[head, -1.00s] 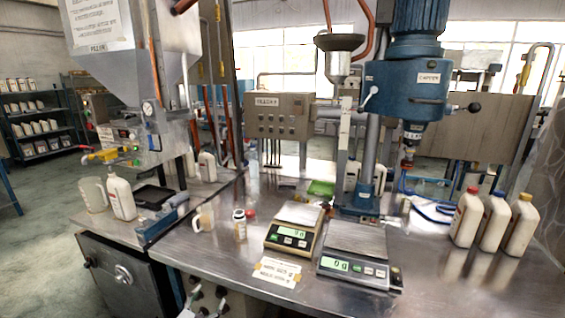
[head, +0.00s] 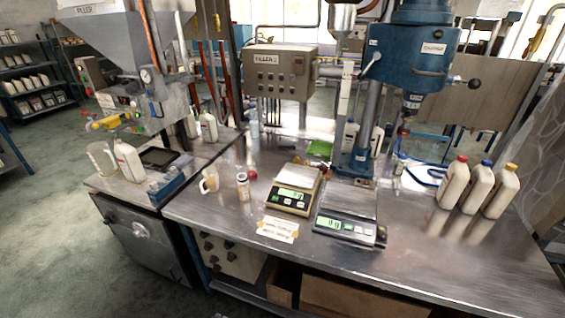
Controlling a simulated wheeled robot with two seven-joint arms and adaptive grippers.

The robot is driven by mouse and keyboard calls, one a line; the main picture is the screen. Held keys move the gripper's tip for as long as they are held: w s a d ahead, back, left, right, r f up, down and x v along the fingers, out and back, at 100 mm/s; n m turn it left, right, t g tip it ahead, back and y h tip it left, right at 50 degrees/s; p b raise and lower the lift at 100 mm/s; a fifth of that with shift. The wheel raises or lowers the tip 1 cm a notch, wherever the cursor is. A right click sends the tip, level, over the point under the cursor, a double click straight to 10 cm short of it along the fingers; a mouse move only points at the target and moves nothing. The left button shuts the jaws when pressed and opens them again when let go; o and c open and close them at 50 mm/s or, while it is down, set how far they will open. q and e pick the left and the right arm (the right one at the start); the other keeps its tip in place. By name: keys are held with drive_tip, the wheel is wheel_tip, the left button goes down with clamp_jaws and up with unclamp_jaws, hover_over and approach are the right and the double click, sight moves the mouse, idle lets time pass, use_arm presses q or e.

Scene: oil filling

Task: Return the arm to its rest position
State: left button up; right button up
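Neither of my arms nor grippers shows in the head view. The steel workbench (head: 330,258) lies ahead with its objects standing on it. Two scales, a yellowish one (head: 291,197) and a grey one (head: 340,226), sit near its front middle with lit green displays. A small mug (head: 209,181) and a small white bottle (head: 243,187) stand left of the scales. Three white bottles with red (head: 453,184), blue (head: 477,188) and yellow (head: 501,192) caps stand upright in a row at the right.
The filling machine (head: 135,85) stands at the left, with a jug (head: 101,159) and a white bottle (head: 128,161) on its ledge. A blue press (head: 410,60) rises behind the scales. Floor (head: 60,240) is open at the left. Cardboard boxes (head: 350,297) sit under the bench.

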use_arm(q)
drive_tip(key=s+f+m+g+p, duration=0.2)
drive_tip(key=s+m, duration=0.3)
drive_tip(key=s, duration=0.7)
drive_tip(key=s+f+m+g+y+p, duration=0.1)
drive_tip(key=s+m, duration=0.5)
drive_tip(key=s, duration=0.6)
drive_tip(key=s+a+f+m+g+p, duration=0.1)
drive_tip(key=s+f+m+g+p, duration=0.3)
drive_tip(key=s, duration=0.8)
drive_tip(key=shift+f+m+p, duration=0.45)
drive_tip(key=shift+m+p, duration=0.55)
drive_tip(key=shift+p, duration=0.45)
use_arm(e)
drive_tip(key=s+r, duration=0.7)
drive_tip(key=r, duration=0.1)
drive_tip(key=shift+s+g, duration=0.15)
drive_tip(key=shift+g, duration=0.25)
